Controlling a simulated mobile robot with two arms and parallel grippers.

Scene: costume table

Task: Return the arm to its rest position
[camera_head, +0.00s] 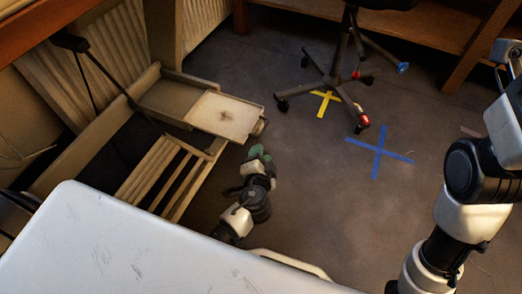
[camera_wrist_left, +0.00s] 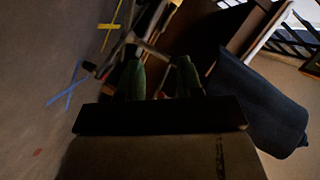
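My left gripper (camera_head: 258,153) has green fingertips and hangs low over the floor in the head view, just beyond the white surface's far edge. In the left wrist view its two green fingers (camera_wrist_left: 160,78) stand apart, with no held object visible between them. My right arm (camera_head: 470,185) is raised along the right side of the head view. Its gripper is not visible.
A white scratched surface (camera_head: 120,245) fills the lower left. A wooden frame with slats (camera_head: 160,175) and a pale panel (camera_head: 225,116) stands left of my left gripper. An office chair (camera_head: 335,75) is farther back. Floor with blue tape (camera_head: 379,153) is open to the right.

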